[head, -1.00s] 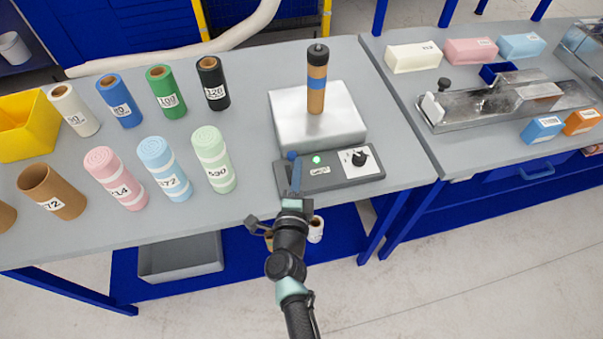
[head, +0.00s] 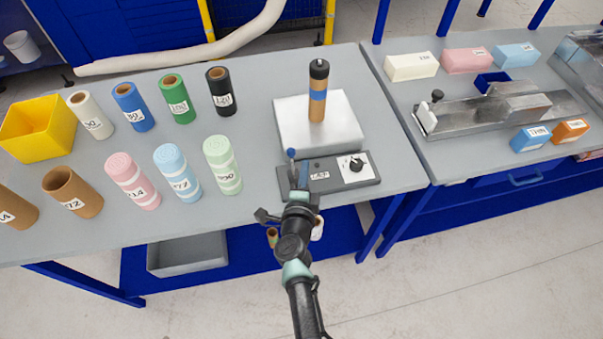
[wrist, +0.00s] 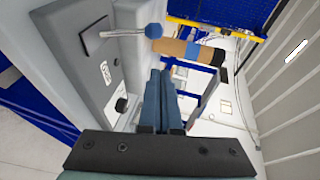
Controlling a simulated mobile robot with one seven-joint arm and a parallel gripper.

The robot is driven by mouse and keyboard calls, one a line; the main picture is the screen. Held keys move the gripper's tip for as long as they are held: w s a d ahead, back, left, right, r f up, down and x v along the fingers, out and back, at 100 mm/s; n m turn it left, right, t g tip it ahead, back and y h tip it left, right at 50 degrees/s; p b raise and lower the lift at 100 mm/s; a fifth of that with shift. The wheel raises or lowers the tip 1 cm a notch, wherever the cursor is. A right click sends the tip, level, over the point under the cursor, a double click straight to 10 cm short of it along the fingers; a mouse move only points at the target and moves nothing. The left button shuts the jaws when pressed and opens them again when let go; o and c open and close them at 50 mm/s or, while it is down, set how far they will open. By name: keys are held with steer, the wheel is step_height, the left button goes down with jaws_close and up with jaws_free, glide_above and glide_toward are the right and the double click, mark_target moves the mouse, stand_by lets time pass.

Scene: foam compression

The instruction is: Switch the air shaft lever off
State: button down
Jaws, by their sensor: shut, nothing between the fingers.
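The lever (head: 291,154) has a thin rod and a blue ball knob. It stands on the left end of the grey control box (head: 325,185). In the wrist view the lever's rod and blue knob (wrist: 154,31) show beyond my fingertips, seemingly apart from them. No green lamp glow shows on the box. My gripper (head: 299,174) is at the box's left front, just below the knob in the picture. In the wrist view its blue fingers (wrist: 158,75) are together with nothing between them.
Behind the box a metal block (head: 345,135) carries an upright brown roll (head: 317,105) with a blue band and black top. A black dial (head: 356,165) is on the box's right end. Several foam rolls and tubes stand on the table to the left.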

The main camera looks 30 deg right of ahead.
steer(key=s+a+r+p, duration=0.5)
steer(key=s+r, duration=0.1)
steer(key=s, duration=0.2)
steer(key=shift+w, duration=0.1)
stand_by(0.3)
